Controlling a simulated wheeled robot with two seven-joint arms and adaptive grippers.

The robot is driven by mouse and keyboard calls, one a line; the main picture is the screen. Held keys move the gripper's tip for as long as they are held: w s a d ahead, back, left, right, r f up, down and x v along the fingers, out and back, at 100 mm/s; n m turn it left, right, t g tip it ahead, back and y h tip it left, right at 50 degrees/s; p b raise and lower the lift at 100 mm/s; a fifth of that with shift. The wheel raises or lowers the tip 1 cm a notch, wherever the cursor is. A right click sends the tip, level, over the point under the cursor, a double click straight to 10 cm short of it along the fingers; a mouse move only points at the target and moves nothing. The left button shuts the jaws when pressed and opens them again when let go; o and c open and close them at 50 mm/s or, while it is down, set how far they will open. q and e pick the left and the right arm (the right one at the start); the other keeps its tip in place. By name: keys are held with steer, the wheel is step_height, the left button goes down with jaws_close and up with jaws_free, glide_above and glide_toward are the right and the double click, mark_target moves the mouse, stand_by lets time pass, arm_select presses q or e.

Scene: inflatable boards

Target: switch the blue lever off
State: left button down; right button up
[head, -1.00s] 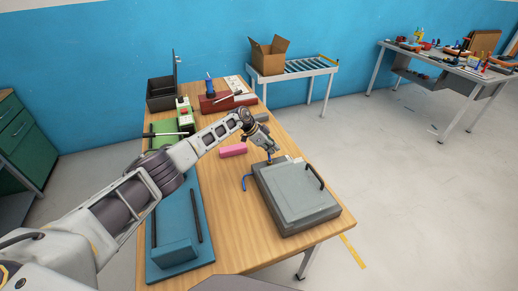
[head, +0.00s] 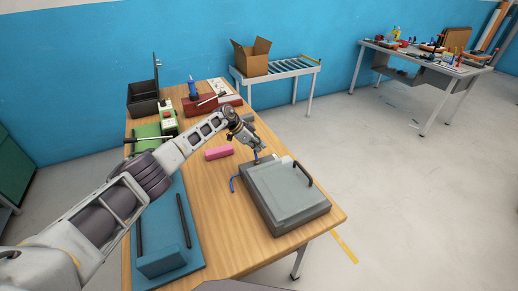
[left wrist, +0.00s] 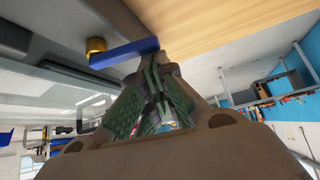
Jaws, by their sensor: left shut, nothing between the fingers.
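The grey flat box-like unit (head: 286,193) stands on the wooden table. A short blue lever (head: 256,158) shows at its far left corner, right by the tip of my left gripper (head: 261,151). In the left wrist view the blue lever (left wrist: 124,53) runs sideways from a brass pivot on the grey unit, and its free end lies close to the fingers. My left gripper (left wrist: 165,105) is shut with nothing in it; whether it touches the lever I cannot tell. My right gripper is not in view.
A black handle (head: 303,174) rises on the unit's right side. A pink block (head: 218,152) lies left of my left gripper. A blue-teal plate with dark rails (head: 190,255) lies at the near left, under my arm. Red and green devices and a black bin stand at the back.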

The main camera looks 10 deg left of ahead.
arm_select(q)
steer(key=shift+w+b, duration=0.25)
steer(key=shift+b, duration=0.15)
arm_select(e)
steer(key=shift+f, duration=0.5)
steer(key=shift+w+a, duration=0.1)
steer(key=shift+a, duration=0.2)
arm_select(q)
steer(key=shift+a+r, duration=0.15)
arm_select(e)
steer(key=shift+r, duration=0.15)
